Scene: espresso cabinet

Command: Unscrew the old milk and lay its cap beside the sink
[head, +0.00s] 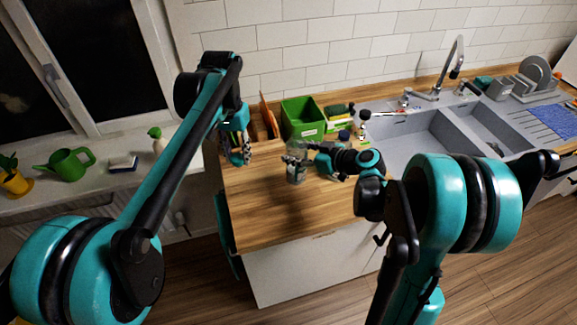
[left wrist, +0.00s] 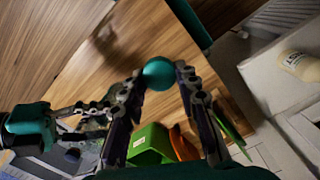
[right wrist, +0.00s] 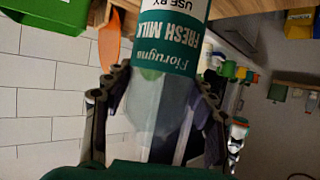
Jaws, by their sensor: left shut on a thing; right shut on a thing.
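The milk bottle (right wrist: 165,45), with a green "Fresh Milk" label and clear plastic body, is between the fingers of my right gripper (right wrist: 155,105) in the right wrist view, which is upside down. In the head view my right gripper (head: 297,160) is over the wooden worktop and the bottle is hard to make out. My left gripper (left wrist: 157,78) is shut on the round teal cap (left wrist: 158,73), held at its fingertips, apart from the bottle. In the head view my left gripper (head: 237,150) is at the worktop's left edge. The sink (head: 405,138) lies to the right.
A green crate (head: 302,122) stands on the worktop (head: 265,205) by the wall, with small bottles and brown boards near it. The front worktop is clear. A watering can (head: 66,164), a sponge and a soap bottle (head: 157,141) are on the windowsill.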

